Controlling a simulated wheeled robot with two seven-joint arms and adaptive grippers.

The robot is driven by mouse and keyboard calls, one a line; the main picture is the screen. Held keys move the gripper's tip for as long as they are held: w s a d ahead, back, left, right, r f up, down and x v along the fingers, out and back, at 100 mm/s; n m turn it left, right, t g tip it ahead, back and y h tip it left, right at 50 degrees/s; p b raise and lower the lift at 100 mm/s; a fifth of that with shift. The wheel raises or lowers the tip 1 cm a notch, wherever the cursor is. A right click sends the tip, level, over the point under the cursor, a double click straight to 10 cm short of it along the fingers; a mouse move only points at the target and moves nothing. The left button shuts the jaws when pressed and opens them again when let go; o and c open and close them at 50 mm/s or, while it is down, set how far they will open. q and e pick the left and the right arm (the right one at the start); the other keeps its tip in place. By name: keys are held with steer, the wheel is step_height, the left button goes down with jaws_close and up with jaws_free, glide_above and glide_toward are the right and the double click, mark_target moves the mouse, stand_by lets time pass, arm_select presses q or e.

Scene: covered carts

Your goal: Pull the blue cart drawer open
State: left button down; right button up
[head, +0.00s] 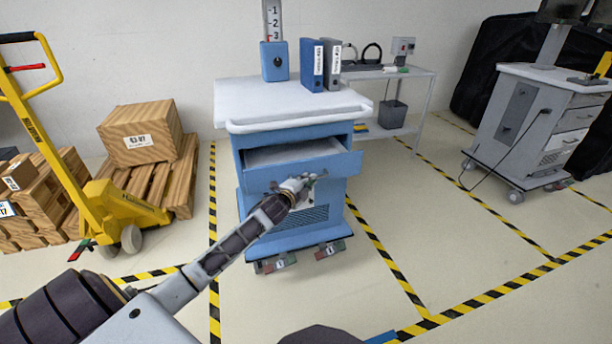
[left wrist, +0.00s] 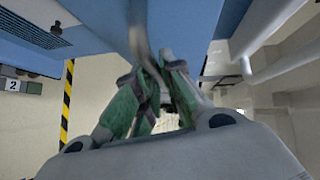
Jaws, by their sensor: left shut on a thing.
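The blue cart (head: 330,203) stands in the middle of the head view, with a white top. Its drawer (head: 343,164) is pulled out, and the grey inside shows behind the blue front. My left gripper (head: 309,180) is at the drawer front, its arm coming from the lower left. In the left wrist view, the green-padded fingers of my left gripper (left wrist: 155,85) are closed around the grey drawer handle (left wrist: 138,38), beside the blue front. The fingers hide part of the handle. My right gripper is not in view.
Blue and grey binders (head: 313,66) and a blue box (head: 274,62) stand on the cart top. A yellow pallet jack (head: 110,205) and wooden crates (head: 142,134) are on the left. A grey cart (head: 520,110) stands at right. The striped floor in front is clear.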

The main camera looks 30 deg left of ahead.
arm_select(q)
steer(key=s+d+p, duration=0.4)
steer(key=s+d, duration=0.4)
steer(key=d, duration=0.1)
steer(key=shift+d+p, duration=0.3)
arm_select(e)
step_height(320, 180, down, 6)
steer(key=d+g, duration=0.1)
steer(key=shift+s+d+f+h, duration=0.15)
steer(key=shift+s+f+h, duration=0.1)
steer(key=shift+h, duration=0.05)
arm_select(q)
steer(key=shift+s, duration=0.1)
steer(key=c, duration=1.5)
jaws_free()
steer(key=shift+s+d+r, duration=0.15)
steer(key=shift+s+r, duration=0.1)
steer(key=shift+s, duration=1.7)
steer(key=shift+s+d+r, duration=0.1)
steer(key=shift+s+r, duration=0.2)
steer(key=shift+s, duration=1.7)
steer(key=shift+s+d+r, duration=0.15)
steer(key=shift+s+r, duration=0.1)
steer(key=shift+s, duration=1.7)
steer(key=shift+f, duration=0.1)
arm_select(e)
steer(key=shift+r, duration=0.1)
